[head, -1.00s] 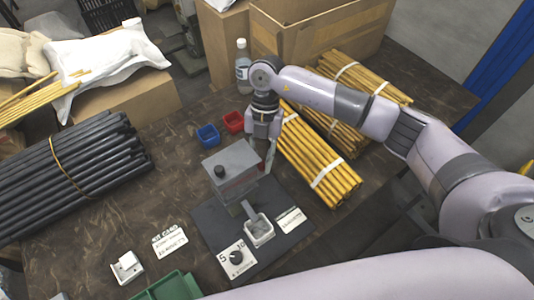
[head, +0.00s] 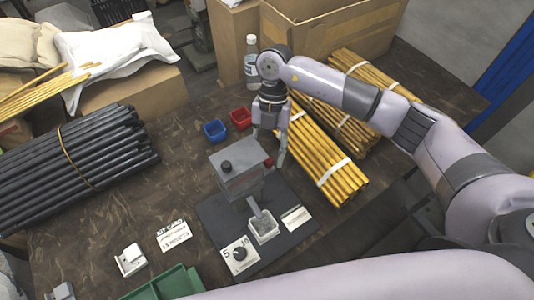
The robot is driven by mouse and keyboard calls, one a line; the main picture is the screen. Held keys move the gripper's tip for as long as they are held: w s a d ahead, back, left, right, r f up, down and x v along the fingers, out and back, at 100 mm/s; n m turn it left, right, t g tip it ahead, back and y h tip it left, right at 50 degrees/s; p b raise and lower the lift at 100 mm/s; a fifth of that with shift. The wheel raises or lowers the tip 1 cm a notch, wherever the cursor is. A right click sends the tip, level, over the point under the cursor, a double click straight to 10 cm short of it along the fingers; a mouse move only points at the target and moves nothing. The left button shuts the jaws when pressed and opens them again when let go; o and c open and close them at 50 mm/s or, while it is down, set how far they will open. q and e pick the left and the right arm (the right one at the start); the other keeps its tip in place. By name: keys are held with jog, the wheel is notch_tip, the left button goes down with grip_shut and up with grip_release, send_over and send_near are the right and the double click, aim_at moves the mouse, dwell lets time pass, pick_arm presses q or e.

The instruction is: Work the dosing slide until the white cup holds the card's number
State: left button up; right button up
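The grey dosing device (head: 238,172) with a dark knob on top stands on a dark base plate (head: 216,222). A red knob (head: 268,162) shows at its far right side. The white cup (head: 263,226) sits under the chute at the front; I cannot make out its contents. The kit card (head: 173,236) lies left of the plate, its number too small to read. My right gripper (head: 270,150) points down behind the device, its fingers apart around the red knob's place. I cannot tell whether it touches the knob. My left gripper is out of view.
A dial marked 5 and 10 (head: 239,255) is on the plate's front. Blue (head: 215,131) and red (head: 241,118) bins and a bottle (head: 251,62) stand behind. Yellow rod bundles (head: 325,160) lie right, black rods (head: 70,160) left. A green tray (head: 170,284) is in front.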

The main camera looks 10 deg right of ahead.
jog(key=v, duration=0.6)
jog(key=shift+w+r, duration=0.25)
jog(key=shift+r, duration=0.1)
jog(key=shift+s+a+f, duration=0.1)
jog(key=shift+f, duration=0.05)
